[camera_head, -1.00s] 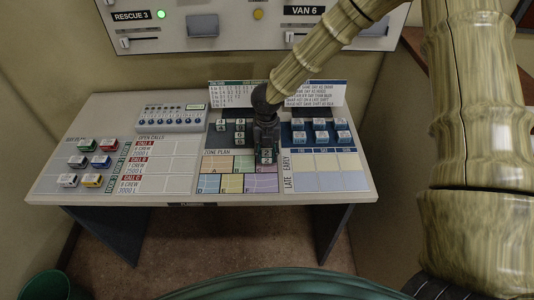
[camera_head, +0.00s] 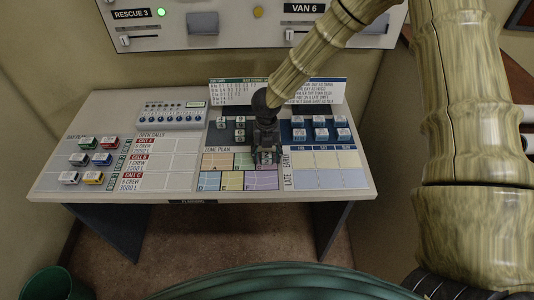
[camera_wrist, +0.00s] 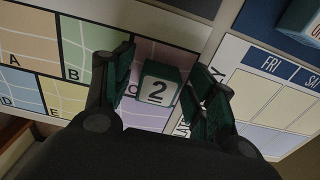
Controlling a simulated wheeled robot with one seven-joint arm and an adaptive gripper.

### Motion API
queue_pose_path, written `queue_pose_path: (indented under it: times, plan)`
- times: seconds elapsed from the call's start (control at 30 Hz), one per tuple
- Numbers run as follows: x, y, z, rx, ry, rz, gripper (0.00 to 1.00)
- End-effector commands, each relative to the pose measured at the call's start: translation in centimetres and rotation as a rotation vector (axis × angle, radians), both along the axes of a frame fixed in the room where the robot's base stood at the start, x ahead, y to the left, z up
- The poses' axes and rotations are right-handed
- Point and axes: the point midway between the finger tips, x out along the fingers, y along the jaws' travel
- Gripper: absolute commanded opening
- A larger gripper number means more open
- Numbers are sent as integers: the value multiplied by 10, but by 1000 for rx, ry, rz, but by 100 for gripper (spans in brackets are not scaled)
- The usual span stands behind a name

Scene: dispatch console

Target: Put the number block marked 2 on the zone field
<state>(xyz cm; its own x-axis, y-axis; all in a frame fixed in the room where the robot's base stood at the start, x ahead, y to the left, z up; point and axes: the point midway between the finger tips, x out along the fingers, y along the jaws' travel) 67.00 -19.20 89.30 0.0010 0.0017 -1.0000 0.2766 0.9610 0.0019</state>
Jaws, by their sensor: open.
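The number block marked 2 (camera_wrist: 157,91) has a white face and dark green sides. In the wrist view it stands upright on the pinkish field C of the zone plan (camera_wrist: 152,54), near its right border. My gripper (camera_wrist: 162,75) is open, with one finger on each side of the block and gaps visible between them. In the head view my gripper (camera_head: 266,152) is low over the right part of the zone plan (camera_head: 209,161), and its fingers partly hide the block there.
Other number blocks (camera_head: 239,131) stand on the dark area behind the zone plan. Blue blocks (camera_head: 320,134) sit at the right above the shift table (camera_head: 325,179). Coloured blocks (camera_head: 88,143) lie at the left beside the open calls grid (camera_head: 178,147).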

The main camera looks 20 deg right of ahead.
Motion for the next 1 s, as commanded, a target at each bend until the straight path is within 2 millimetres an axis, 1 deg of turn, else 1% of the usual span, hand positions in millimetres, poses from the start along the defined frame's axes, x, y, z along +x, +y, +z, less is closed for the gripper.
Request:
queue_pose_path:
  times: [0.17, 0.27, 0.7, 0.8, 1.0]
  plan:
    - [1, 0, 8, -1, -2, -1, 57]
    - [1, 0, 19, 2, -4, -2, 57]
    - [0, 0, 91, 2, -2, -1, 57]
    - [0, 0, 104, 0, -2, 0, 57]
    - [0, 0, 120, 0, 0, -1, 57]
